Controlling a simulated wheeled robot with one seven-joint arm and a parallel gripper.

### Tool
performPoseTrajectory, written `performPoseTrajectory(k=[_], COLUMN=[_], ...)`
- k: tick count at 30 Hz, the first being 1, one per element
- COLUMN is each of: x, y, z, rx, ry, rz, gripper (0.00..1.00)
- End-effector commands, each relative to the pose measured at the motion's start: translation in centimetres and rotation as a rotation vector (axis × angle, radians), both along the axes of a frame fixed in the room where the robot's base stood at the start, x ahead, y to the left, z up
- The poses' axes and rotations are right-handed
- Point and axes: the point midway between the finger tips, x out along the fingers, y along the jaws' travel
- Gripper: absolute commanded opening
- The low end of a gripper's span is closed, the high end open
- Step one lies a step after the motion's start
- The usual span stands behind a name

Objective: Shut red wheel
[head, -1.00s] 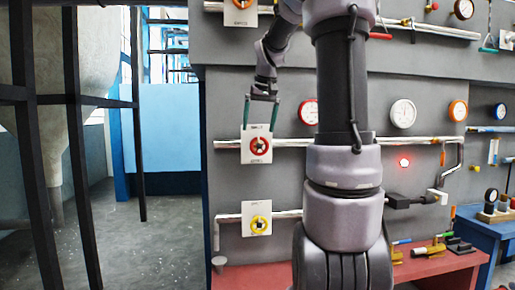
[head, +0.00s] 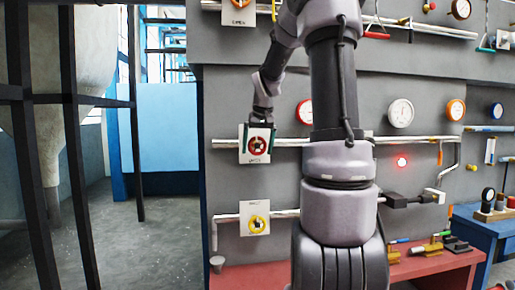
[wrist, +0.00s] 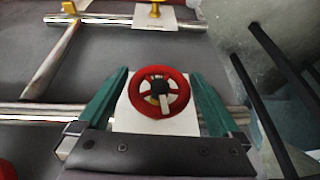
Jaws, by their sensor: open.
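The red wheel (head: 257,146) is mounted on a white plate on the grey wall panel, on a horizontal pipe. My gripper (head: 258,150) is open, with one green finger on each side of the wheel. In the wrist view my gripper (wrist: 157,88) shows a gap between each finger and the rim. I cannot tell how deep the fingers reach beside the wheel. The lettering on the plate is too small to read.
Round gauges (head: 401,113) and a lit red lamp (head: 402,161) are to the right. A red bench (head: 270,277) runs along the bottom. Open floor lies at left.

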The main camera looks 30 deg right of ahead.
Motion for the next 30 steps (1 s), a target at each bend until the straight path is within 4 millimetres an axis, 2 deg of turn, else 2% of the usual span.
performPoseTrajectory(k=[5,6,8,9,11,24,30], x=[0.0,0.0,-0.01,-0.01,-0.01,-0.02,0.0], y=[0.0,0.0,-0.01,0.0,-0.01,-0.03,0.02], z=[0.0,0.01,0.01,0.02,0.02,0.03,0.05], rx=[0.0,0.0,0.0,0.0,0.0,0.133,0.14], ry=[0.0,0.0,0.0,0.0,0.0,-0.038,-0.041], rz=[0.0,0.0,0.0,0.0,0.0,-0.001,0.0], gripper=[1.0,0.92,0.69,0.54,0.32,0.33,0.33])
